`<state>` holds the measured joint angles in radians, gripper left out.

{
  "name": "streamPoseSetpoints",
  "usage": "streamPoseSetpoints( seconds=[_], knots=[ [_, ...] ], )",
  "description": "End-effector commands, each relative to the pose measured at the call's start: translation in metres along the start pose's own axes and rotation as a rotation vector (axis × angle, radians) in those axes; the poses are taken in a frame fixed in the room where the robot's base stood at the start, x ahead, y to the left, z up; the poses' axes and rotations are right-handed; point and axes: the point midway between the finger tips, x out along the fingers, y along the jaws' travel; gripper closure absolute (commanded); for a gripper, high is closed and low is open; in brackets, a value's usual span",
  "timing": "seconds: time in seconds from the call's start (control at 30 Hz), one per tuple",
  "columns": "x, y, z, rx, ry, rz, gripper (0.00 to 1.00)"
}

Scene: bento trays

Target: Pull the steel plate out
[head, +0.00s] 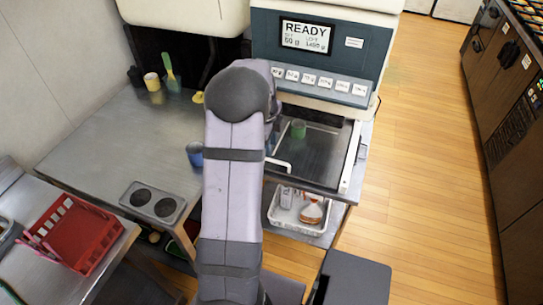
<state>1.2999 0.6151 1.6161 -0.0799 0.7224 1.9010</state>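The dark steel plate (323,157) lies flat below the blue-grey dispensing machine (318,52), between light side rails. A pale handle-like bar (279,163) shows at the plate's left front, beside my arm. The machine's screen reads READY. My arm reaches up the middle of the head view and covers the area left of the plate. My gripper is hidden behind the arm, so I cannot see whether it touches the plate or handle.
A blue cup (194,154) stands close left of my arm on the steel counter (100,150). A two-hole holder (153,201) and red rack (75,234) are at lower left. Wooden floor is clear at right.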

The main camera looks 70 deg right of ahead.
Motion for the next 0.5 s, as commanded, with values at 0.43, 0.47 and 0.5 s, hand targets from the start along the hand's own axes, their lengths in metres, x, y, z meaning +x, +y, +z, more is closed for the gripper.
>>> streamPoseSetpoints(
  seconds=[0.43,0.47,0.5],
  knots=[
    [0.034,0.001,0.0,-0.001,0.001,0.004,0.71],
    [0.038,0.001,-0.001,-0.001,0.002,0.004,0.71],
    [0.043,0.001,0.0,-0.001,0.001,0.003,0.71]
  ],
)
